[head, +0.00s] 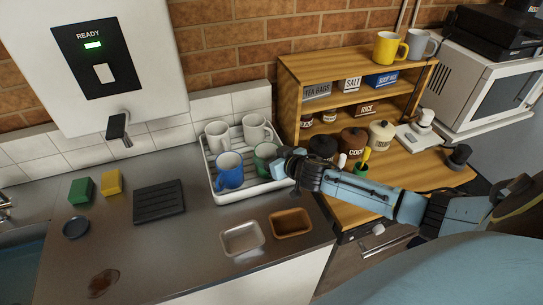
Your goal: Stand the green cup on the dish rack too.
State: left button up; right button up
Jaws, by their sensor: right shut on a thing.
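The white dish rack (262,189) stands on the steel counter against the tiled wall. The green cup (263,153) is at the right side of the rack, partly hidden by my right gripper (277,166). My right gripper is shut on the green cup. The cup looks upright; I cannot tell whether its base touches the rack. A blue cup (229,171) stands in the rack to its left, and two whitish cups (217,135) (254,128) stand behind. My left gripper is not in view.
A wooden shelf unit (290,92) with jars stands right of the rack, a yellow mug (388,47) and grey mug (420,44) on top. A metal tray (242,238) and brown tray (291,223) lie in front. A black ribbed mat (159,201) lies left. A water heater spout (117,126) hangs above.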

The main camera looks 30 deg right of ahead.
jog(key=o, duration=1.2)
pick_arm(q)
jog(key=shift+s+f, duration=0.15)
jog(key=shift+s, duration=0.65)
pick_arm(e)
jog(key=shift+r, duration=0.1)
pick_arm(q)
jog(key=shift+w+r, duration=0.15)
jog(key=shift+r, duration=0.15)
pick_arm(e)
jog(key=v, duration=1.2)
